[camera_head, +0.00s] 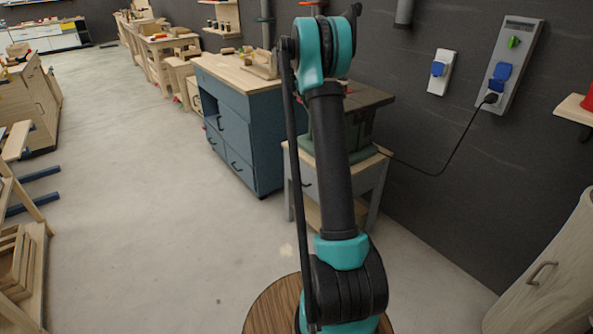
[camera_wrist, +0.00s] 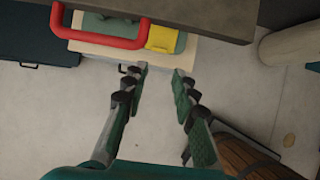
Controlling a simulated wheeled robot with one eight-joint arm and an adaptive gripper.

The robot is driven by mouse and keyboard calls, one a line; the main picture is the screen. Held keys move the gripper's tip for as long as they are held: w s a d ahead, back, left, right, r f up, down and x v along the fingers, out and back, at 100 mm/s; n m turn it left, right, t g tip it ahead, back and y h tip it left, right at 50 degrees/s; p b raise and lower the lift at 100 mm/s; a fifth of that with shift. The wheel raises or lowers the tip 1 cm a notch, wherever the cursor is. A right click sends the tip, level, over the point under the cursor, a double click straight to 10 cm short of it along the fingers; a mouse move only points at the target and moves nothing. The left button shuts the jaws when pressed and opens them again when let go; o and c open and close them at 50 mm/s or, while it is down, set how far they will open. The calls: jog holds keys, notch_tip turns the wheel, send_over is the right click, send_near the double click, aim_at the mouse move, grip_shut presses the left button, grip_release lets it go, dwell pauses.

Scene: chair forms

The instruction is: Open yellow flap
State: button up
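The yellow flap (camera_wrist: 162,38) is a small block-like piece on the green machine (camera_wrist: 120,27) at the top of the wrist view. It sits at the right end of a red bar (camera_wrist: 95,40). My gripper (camera_wrist: 159,71) is open, with its two fingers apart and nothing between them. The fingertips point towards the yellow flap and appear just short of it in the picture. In the head view the green machine (camera_head: 360,128) stands on a small stand behind my arm; the yellow flap and my gripper do not show there.
The machine's dark table top (camera_wrist: 190,12) overhangs the top of the wrist view. A blue cabinet (camera_head: 240,135) stands left of the machine. A power cord (camera_head: 450,160) runs to a wall socket (camera_head: 497,78). A round wooden stool (camera_head: 272,305) is near my arm's base.

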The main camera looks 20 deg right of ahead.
jog(key=w+d+f+t+h, duration=0.1)
jog(key=d+f+t+h, duration=0.15)
jog(key=f+h, duration=0.65)
jog(key=w+d+f+t+h, duration=0.1)
jog(key=d+f+t+h, duration=0.2)
jog(key=f, duration=1.2)
jog(key=s+a+g, duration=0.1)
jog(key=s+a, duration=0.2)
jog(key=a, duration=0.5)
jog(key=s+a, duration=0.3)
jog(key=a, duration=0.5)
jog(key=s+d+r+m+g+y, duration=0.25)
jog(key=s+r+m+y, duration=0.35)
jog(key=s+r, duration=0.3)
jog(key=s+r+m+y, duration=0.3)
jog(key=s+m, duration=0.3)
jog(key=s, duration=0.7)
jog(key=shift+a+r+y, duration=0.2)
jog(key=shift+a+y, duration=0.25)
jog(key=shift+y, duration=0.15)
